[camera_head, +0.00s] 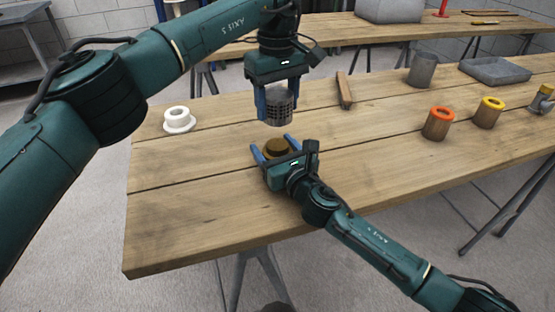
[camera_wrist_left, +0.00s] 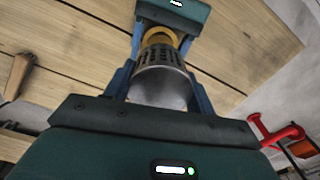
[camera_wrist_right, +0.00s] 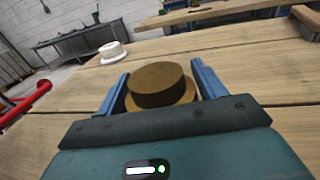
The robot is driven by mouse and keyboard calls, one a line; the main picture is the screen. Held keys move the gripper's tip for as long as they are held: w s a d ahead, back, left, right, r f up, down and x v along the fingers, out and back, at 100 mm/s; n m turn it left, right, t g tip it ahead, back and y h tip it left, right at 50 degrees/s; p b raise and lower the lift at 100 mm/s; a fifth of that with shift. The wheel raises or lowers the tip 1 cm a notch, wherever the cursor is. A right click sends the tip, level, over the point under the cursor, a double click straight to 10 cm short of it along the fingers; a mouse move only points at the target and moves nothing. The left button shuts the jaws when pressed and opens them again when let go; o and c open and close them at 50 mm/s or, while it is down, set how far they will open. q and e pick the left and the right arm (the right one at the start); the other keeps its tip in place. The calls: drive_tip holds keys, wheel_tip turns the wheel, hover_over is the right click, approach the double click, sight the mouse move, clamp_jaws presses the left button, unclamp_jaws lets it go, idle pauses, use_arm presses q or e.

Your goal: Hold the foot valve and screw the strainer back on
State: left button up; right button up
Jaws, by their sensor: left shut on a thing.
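The strainer (camera_head: 279,106) is a grey, perforated cup. My left gripper (camera_head: 276,97) is shut on it and holds it above the table. In the left wrist view the strainer (camera_wrist_left: 162,75) is between the two blue fingers. The foot valve (camera_head: 277,147) is a short brass cylinder with a wider flange, standing on the table below and apart from the strainer. My right gripper (camera_head: 272,148) has its fingers on either side of it. In the right wrist view the foot valve (camera_wrist_right: 158,85) lies between the open fingers, with narrow gaps beside its body.
On the wooden table (camera_head: 190,220) a white flanged part (camera_head: 178,119) stands at left. A wooden-handled tool (camera_head: 345,90) and a grey cup (camera_head: 422,69) lie behind. Orange-topped (camera_head: 438,123) and yellow-topped (camera_head: 488,112) cylinders and a grey tray (camera_head: 495,70) are at right. The front left is clear.

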drive_tip(key=c, duration=1)
use_arm(q)
hover_over(278, 144)
drive_tip(key=shift+a+f, duration=0.1)
drive_tip(key=shift+f, duration=2.4)
use_arm(e)
drive_tip(key=shift+c, duration=0.2)
use_arm(q)
drive_tip(key=shift+f, duration=0.1)
drive_tip(key=shift+f, duration=0.75)
drive_tip(key=shift+f, duration=0.6)
use_arm(e)
clamp_jaws()
use_arm(q)
drive_tip(key=m, duration=1)
